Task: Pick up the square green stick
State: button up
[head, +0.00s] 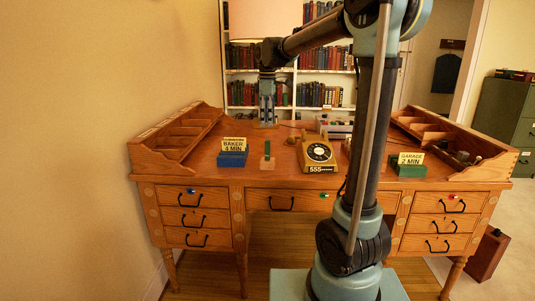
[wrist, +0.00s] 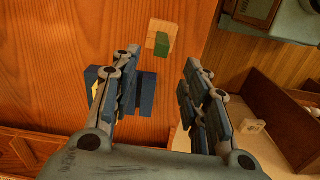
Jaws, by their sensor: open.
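The square green stick (head: 267,149) stands upright on a small pale base (head: 267,163) near the desk's front, left of the telephone. In the wrist view the green stick (wrist: 162,45) shows as a short green block on its pale base (wrist: 165,27), just beyond my fingers. My gripper (head: 267,121) points down over the desk, higher than the stick in the head picture and apart from it. In the wrist view my gripper (wrist: 161,72) is open, with its two fingers wide apart and nothing between them.
The blue box with the BAKER sign (head: 232,159) stands left of the stick. The telephone (head: 318,153) stands to the right, and the green box with the GARAGE sign (head: 411,169) farther right. Wooden racks (head: 180,137) line the desk's left side. Bare desk top surrounds the stick.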

aim_at(267, 159)
notch_tip(267, 159, down, 14)
jog(key=shift+s+f, duration=0.1)
jog(key=shift+f, duration=0.15)
dwell(0.5)
grip_shut()
